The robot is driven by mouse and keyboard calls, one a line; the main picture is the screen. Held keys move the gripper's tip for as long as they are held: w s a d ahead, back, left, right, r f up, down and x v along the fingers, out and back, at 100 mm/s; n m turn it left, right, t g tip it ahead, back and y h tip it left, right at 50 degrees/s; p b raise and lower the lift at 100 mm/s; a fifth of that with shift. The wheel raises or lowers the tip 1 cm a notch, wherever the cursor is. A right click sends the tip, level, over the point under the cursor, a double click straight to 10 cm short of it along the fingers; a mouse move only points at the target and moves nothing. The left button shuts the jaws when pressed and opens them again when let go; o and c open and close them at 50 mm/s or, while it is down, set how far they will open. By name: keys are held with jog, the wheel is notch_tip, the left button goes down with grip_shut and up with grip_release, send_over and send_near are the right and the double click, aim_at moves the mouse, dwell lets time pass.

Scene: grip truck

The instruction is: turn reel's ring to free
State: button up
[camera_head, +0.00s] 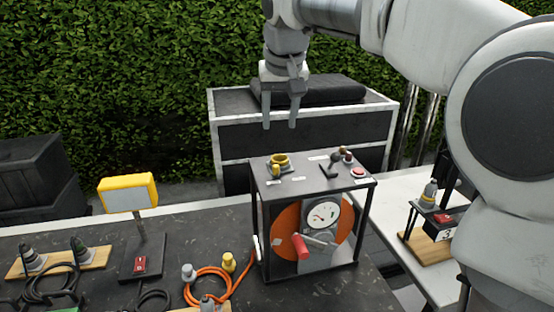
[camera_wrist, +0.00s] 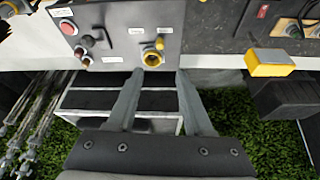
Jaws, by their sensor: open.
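The reel (camera_head: 292,225) is an orange disc inside a black box frame, with a round gauge and a red handle on its front. A yellow ring (camera_head: 280,159) with a small tab sits on the left of the grey top panel (camera_head: 315,178). The ring also shows in the wrist view (camera_wrist: 152,57), just beyond and between my fingertips. Small labels lie around it, too small to read. My gripper (camera_head: 280,126) is open and empty, pointing down above the ring and apart from it. Its two fingers also show in the wrist view (camera_wrist: 159,74).
The top panel also carries a red button (camera_head: 358,171) and black knobs at its right. A yellow lamp (camera_head: 128,194), an orange cable (camera_head: 208,283) and connectors stand on the dark table at left. A grey-black case (camera_head: 306,137) is behind; a hedge backs everything.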

aim_at(276, 165)
jog(key=x, duration=1.5)
jog(key=shift+s, duration=0.15)
grip_shut()
